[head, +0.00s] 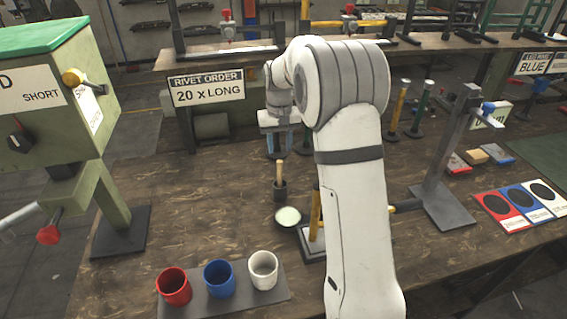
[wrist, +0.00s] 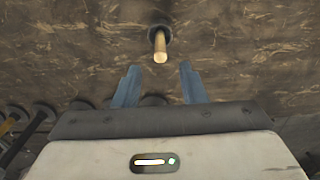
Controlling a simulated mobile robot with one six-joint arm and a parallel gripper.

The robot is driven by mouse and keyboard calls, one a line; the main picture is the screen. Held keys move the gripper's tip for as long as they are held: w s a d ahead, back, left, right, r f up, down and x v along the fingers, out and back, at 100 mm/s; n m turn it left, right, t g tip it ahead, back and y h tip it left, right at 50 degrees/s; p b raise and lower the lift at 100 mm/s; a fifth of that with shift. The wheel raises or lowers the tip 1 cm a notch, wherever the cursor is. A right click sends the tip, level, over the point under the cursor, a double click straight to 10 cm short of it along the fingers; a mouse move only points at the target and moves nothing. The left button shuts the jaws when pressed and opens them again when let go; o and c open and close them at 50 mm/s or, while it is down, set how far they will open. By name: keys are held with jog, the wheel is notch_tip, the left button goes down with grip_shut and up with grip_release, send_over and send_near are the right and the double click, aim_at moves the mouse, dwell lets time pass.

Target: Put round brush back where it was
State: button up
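What looks like the round brush (head: 280,176) stands upright on the table, a light wooden handle above a dark round lower part. I cannot tell whether that dark part is its head or a holder. It also shows in the wrist view (wrist: 160,46), handle end toward the camera. My gripper (head: 279,152) is above it in the head view, pointing down. In the wrist view my gripper (wrist: 160,67) has its two blue-grey fingers wide apart with nothing between them. The handle shows just beyond the fingertips, apart from them.
Red (head: 174,287), blue (head: 219,279) and white (head: 263,270) cups stand on a grey mat. A green press (head: 60,110) is at left; a grey stand (head: 447,160) is at right. Table left of the brush is clear.

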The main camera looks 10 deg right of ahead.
jog(key=s+r, duration=0.6)
jog(key=s, duration=0.2)
jog(key=s+t, duration=0.3)
jog(key=s, duration=2.2)
jog(key=shift+s+a, duration=0.2)
jog(key=shift+s, duration=0.1)
